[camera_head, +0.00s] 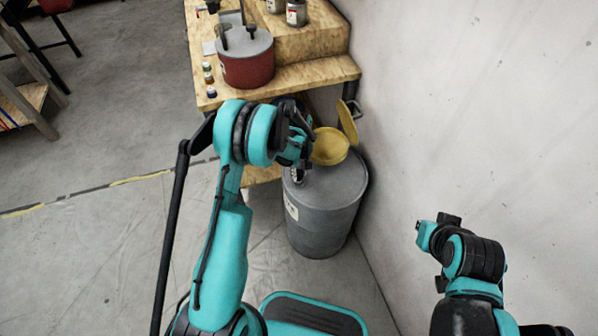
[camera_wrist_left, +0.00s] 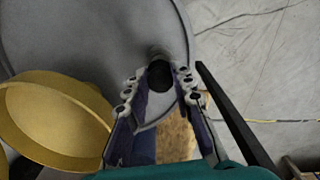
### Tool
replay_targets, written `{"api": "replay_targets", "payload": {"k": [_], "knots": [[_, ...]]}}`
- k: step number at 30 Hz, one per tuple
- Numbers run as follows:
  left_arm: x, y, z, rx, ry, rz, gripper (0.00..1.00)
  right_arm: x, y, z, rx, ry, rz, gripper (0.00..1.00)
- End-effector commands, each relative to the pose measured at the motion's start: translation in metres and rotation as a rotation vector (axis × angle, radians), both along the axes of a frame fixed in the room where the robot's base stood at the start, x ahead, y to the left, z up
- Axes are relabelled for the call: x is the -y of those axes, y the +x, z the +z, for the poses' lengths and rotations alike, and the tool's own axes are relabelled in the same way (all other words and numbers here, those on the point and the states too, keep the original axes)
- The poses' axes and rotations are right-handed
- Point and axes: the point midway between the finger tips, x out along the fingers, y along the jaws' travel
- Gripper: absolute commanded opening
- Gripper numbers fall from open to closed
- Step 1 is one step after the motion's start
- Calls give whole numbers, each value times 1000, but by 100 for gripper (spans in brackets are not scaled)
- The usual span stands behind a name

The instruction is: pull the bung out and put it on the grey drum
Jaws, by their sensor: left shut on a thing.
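The grey drum (camera_head: 325,205) stands on the floor by the wall; its top fills the upper left of the left wrist view (camera_wrist_left: 110,35). My left gripper (camera_head: 298,172) is at the drum's left edge, partly hidden by my arm. In the left wrist view its fingers are closed on a dark, round-ended bung (camera_wrist_left: 160,76), near the rim of the drum top. I cannot tell whether the bung touches the drum. My right gripper (camera_head: 438,240) is away at the right near the wall, its jaws unclear.
A yellow pan (camera_head: 330,148) with a raised lid sits on the drum's far side, close to my left gripper. A red pot (camera_head: 248,65) with a grey top and small jars (camera_head: 209,78) stand on the wooden bench (camera_head: 310,75) behind. The wall bounds the right.

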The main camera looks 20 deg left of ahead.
Motion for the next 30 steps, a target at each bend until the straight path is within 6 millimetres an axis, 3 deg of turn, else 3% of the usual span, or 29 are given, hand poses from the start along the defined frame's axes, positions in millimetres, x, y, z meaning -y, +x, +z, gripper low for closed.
{"api": "replay_targets", "payload": {"k": [30], "knots": [[0, 0, 26, 0, 0, 0, 0, 0, 0, 14, 0, 0, 0, 0]]}}
